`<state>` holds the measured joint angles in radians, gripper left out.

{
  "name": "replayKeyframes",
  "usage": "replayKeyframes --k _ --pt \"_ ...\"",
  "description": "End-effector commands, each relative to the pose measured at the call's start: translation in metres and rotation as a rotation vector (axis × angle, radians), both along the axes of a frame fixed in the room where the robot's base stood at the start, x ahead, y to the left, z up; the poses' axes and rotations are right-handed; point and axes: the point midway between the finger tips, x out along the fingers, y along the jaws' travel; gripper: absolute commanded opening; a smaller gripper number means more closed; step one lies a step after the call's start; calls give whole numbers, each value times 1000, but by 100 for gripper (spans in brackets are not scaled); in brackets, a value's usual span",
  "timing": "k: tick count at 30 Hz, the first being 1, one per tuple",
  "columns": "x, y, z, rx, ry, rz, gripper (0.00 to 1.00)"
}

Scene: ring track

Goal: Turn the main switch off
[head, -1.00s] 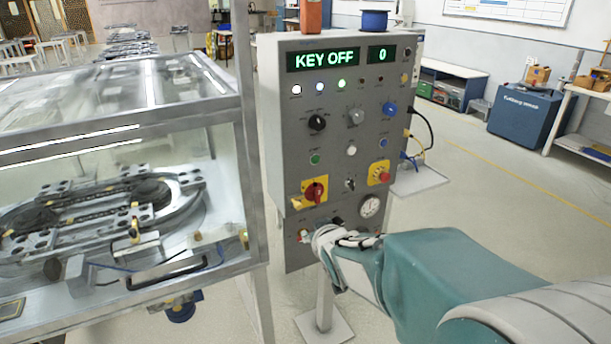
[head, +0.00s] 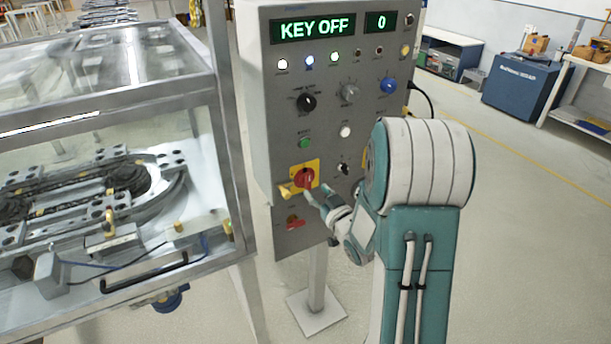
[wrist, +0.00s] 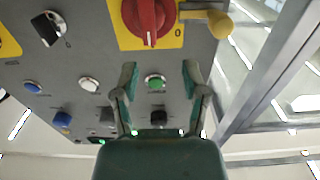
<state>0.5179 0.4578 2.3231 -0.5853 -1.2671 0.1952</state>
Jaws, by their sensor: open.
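The main switch is a red rotary handle (head: 304,178) on a yellow plate, low on the grey control panel. It also shows at the top of the wrist view (wrist: 149,18), with its grip about upright in that picture and a "0" mark to its right. My gripper (head: 318,194) is just below and right of the switch in the head view. In the wrist view my gripper (wrist: 159,78) has its two fingers spread apart, with nothing between them touching. The switch lies beyond the fingertips. The head view does not show clearly whether a finger touches it.
A lever with a yellow knob (wrist: 219,24) sits close beside the switch. A key switch (head: 343,169) is to its right and a green button (head: 305,143) above. The display (head: 312,27) reads KEY OFF and 0. A glass-walled machine (head: 110,150) stands at left.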

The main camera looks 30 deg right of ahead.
Motion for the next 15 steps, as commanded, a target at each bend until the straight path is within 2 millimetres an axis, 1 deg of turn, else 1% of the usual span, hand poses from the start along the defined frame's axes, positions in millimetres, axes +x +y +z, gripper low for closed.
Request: replayKeyframes --k 1,3,9,12,15 --pt "10 -2 -1 1 -1 0 57" --pt "24 -2 -1 1 -1 0 57" --pt "57 -3 -1 3 1 -1 57" --pt "68 -1 0 1 -1 -2 57" --pt "74 1 0 0 0 -3 57"
